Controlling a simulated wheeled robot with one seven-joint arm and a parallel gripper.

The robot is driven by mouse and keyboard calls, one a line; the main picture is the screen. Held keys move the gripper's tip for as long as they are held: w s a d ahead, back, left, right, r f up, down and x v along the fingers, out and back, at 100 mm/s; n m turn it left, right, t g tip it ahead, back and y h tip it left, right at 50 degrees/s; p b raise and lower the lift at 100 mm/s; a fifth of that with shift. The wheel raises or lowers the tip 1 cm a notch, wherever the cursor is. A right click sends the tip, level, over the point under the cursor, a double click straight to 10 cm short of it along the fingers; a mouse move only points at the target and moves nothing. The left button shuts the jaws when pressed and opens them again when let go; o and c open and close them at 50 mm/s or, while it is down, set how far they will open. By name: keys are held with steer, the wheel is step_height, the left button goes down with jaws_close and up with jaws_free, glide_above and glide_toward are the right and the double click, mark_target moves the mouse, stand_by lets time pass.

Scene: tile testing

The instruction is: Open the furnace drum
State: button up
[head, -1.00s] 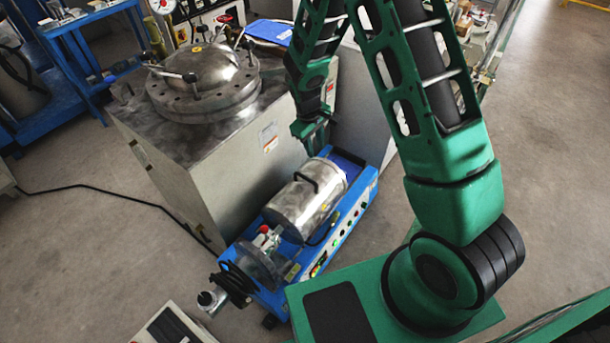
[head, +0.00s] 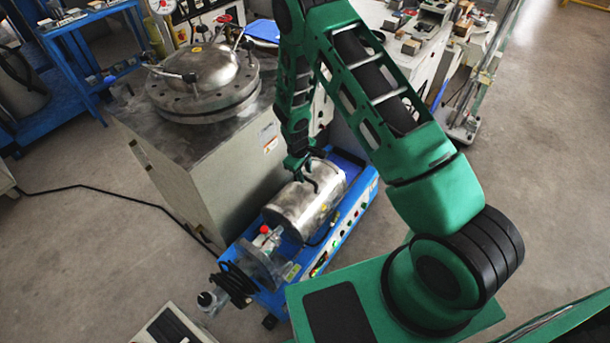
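The furnace drum (head: 299,212) is a shiny metal cylinder lying on a blue machine base (head: 345,231) in the head view. It has a dark handle on top, now partly hidden by my gripper. The drum looks closed. My gripper (head: 299,174) points down at the upper end of the drum, right at the handle. Whether its fingers touch or grip the handle is too small to tell.
A large grey cabinet with a round bolted metal lid (head: 203,83) stands just left of the drum. A glass part with a red knob (head: 264,230) sits at the drum's near end. A black cable (head: 115,195) lies on the floor at left.

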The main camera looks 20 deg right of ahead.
steer(key=shift+w+d+f, duration=0.1)
steer(key=shift+d+f, duration=0.05)
steer(key=shift+f, duration=0.65)
